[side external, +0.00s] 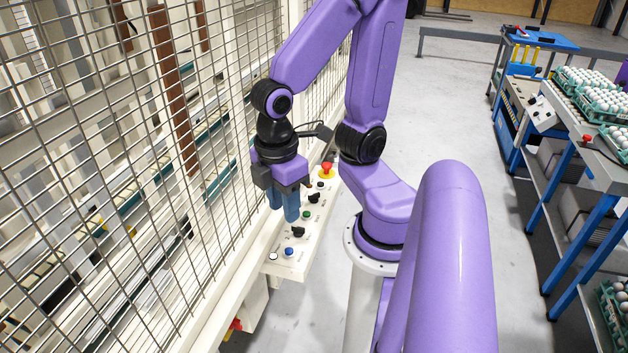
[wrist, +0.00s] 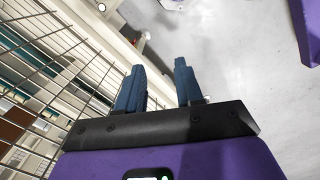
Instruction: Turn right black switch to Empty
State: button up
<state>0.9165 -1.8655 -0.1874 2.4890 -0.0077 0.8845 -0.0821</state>
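A white control panel (side external: 280,266) runs along the fence in the side view. It carries black switches, one near its middle (side external: 313,198) and one nearer the camera (side external: 298,232). Their labels are too small to read, and I cannot tell which is the right one or how each is set. My gripper (side external: 283,209) points down over the fence-side edge of the panel, with its blue fingers apart and nothing seen between them. In the wrist view the fingers (wrist: 160,86) are also spread and empty. Part of the panel may be hidden behind my gripper.
The panel also has a red emergency button (side external: 326,169), a green button (side external: 306,214), a blue button (side external: 289,252) and a white one (side external: 273,256). A wire fence (side external: 130,150) stands close on the left. Egg trays (side external: 590,90) sit on a blue-legged table at right.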

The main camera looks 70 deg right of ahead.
jog(key=w+d+f+m+g+h, duration=0.1)
jog(key=w+d+f+m+g, duration=0.15)
jog(key=w+d+f, duration=0.4)
jog(key=m+t+y, duration=0.1)
jog(key=t+y, duration=0.1)
jog(key=t, duration=0.1)
send_over(314, 197)
notch_tip(314, 197, down, 17)
jog(key=shift+w+d+f, duration=0.1)
jog(key=shift+d+f, duration=0.05)
jog(key=shift+f, duration=1.95)
jog(key=shift+d+f, duration=0.15)
jog(key=shift+f, duration=1.95)
jog(key=shift+f, duration=0.25)
grip_shut()
